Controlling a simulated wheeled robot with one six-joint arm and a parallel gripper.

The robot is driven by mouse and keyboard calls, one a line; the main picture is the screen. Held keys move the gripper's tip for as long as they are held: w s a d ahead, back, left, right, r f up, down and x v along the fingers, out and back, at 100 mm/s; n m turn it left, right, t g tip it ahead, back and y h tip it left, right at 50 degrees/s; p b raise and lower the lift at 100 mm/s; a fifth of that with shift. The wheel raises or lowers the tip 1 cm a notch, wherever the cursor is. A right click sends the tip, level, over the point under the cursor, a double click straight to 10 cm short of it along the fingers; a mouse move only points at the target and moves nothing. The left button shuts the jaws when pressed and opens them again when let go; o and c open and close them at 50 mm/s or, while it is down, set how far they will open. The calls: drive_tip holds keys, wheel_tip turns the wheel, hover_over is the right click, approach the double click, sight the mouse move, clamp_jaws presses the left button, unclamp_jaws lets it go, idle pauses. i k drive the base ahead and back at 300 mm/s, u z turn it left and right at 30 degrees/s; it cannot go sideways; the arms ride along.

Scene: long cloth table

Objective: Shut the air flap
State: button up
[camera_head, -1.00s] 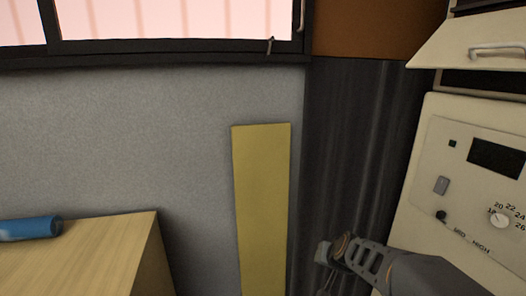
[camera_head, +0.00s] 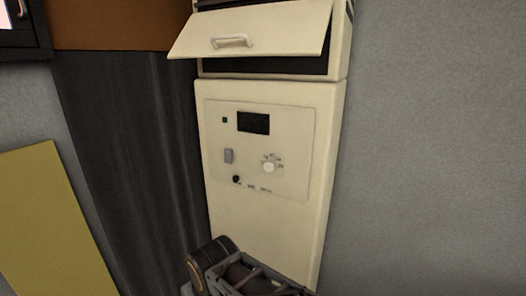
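The air flap (camera_head: 250,32) is a cream panel with a light metal handle (camera_head: 232,41) at the top of a tall cream unit (camera_head: 258,228). It stands tilted outward, with a dark opening (camera_head: 282,66) showing beneath it. Part of my arm (camera_head: 240,273) shows at the bottom, in front of the unit's lower part and well below the flap. My gripper's fingertips cannot be made out in this view.
The unit's front has a control panel (camera_head: 262,150) with a dark display, a switch and a white dial. A dark curtain-like strip (camera_head: 125,140) and a yellow board (camera_head: 50,225) stand to the left. Bare grey wall (camera_head: 440,150) fills the right.

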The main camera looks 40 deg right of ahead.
sight(298, 27)
drive_tip(key=z, duration=1.05)
